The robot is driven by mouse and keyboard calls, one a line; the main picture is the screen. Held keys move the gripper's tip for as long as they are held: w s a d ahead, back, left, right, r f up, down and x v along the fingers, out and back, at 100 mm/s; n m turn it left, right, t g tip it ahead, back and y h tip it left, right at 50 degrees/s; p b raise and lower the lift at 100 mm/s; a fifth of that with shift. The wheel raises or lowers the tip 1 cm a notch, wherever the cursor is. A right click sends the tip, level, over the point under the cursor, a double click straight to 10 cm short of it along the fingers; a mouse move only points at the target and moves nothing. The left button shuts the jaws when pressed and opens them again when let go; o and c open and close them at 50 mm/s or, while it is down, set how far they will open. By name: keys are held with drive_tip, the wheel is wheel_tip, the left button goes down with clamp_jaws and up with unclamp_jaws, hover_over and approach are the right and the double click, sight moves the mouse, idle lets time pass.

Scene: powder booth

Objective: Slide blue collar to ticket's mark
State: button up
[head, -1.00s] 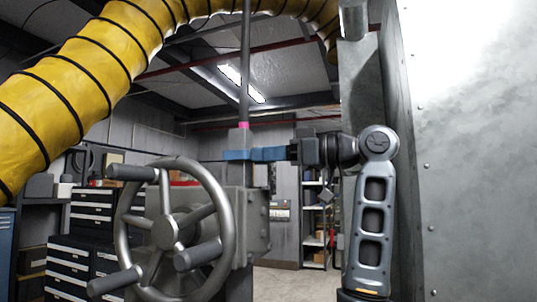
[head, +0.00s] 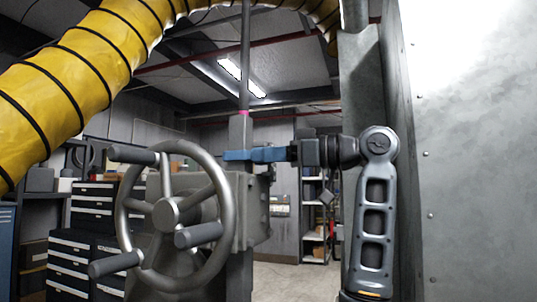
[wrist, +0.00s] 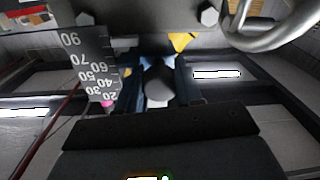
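The blue collar (head: 236,155) sits around a grey upright post, with bare post above and below it. In the wrist view a grey knob (wrist: 158,85) sits between the fingers. I cannot make out the ticket or its mark.
A large handwheel (head: 172,212) with protruding handles stands left and in front of the post. A yellow ribbed hose (head: 75,75) arches overhead. A metal booth wall (head: 465,150) closes off the right. Drawer cabinets (head: 88,230) stand at the back left.

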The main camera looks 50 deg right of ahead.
drive_tip(key=o, duration=0.4)
drive_tip(key=shift+s, duration=0.1)
drive_tip(key=shift+b+v, duration=0.8)
drive_tip(key=shift+v, duration=3.05)
